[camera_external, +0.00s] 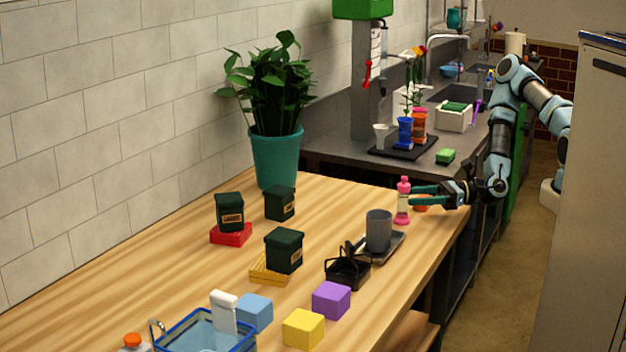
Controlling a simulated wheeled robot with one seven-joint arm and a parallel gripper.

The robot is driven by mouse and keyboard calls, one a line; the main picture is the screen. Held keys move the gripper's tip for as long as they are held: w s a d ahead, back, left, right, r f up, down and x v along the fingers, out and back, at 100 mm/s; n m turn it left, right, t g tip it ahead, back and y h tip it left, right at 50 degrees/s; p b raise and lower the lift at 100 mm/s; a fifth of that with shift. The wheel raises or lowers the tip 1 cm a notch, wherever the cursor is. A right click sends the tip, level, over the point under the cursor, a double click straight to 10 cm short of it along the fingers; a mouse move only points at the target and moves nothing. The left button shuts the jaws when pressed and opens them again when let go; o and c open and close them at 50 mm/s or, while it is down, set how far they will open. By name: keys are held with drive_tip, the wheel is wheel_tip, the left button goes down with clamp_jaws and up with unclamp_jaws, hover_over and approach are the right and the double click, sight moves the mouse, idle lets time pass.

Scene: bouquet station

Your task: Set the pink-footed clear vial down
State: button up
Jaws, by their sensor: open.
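The pink-footed clear vial (403,204) stands upright on the wooden table, near its far right end. It has a pink top and a pink foot with a clear middle. My gripper (414,197) reaches in from the right, low over the table, with its teal fingers pointing left at the vial. The fingers are apart, and their tips are beside or around the vial; I cannot tell which from this angle. The vial's foot appears to rest on the wood.
An orange object (422,207) sits partly hidden by my fingers. A grey cup (378,230) on a dark tray (392,247) stands just in front of the vial. A black caddy (347,273) and coloured blocks lie nearer. Bare wood (335,205) lies left of the vial.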

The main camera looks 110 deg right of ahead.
drive_tip(key=s, duration=0.1)
drive_tip(key=s+p, duration=0.1)
drive_tip(key=s, duration=0.1)
drive_tip(key=s+p, duration=0.1)
drive_tip(key=shift+s+a+r, duration=0.15)
drive_tip(key=shift+s+a, duration=0.25)
drive_tip(key=shift+s, duration=0.4)
drive_tip(key=a+n+y, duration=0.1)
drive_tip(key=w+a+n+y, duration=0.1)
drive_tip(key=a+n+y, duration=0.1)
drive_tip(key=w+a+r+n+y, duration=0.1)
drive_tip(key=a+y, duration=0.1)
drive_tip(key=shift+a, duration=0.15)
drive_tip(key=s+a+n+g+y, duration=0.3)
drive_tip(key=s+a+n+g, duration=0.1)
drive_tip(key=a+n+g, duration=0.6)
drive_tip(key=s+a+n+g+y, duration=0.35)
drive_tip(key=a+n+g, duration=0.4)
drive_tip(key=n, duration=0.35)
drive_tip(key=w+d+r+n+t+h, duration=0.1)
drive_tip(key=w+d+r+n+h, duration=0.1)
drive_tip(key=w+r+n+h, duration=0.6)
drive_tip(key=n+h, duration=0.1)
drive_tip(key=n, duration=0.2)
drive_tip(key=shift+r, duration=0.3)
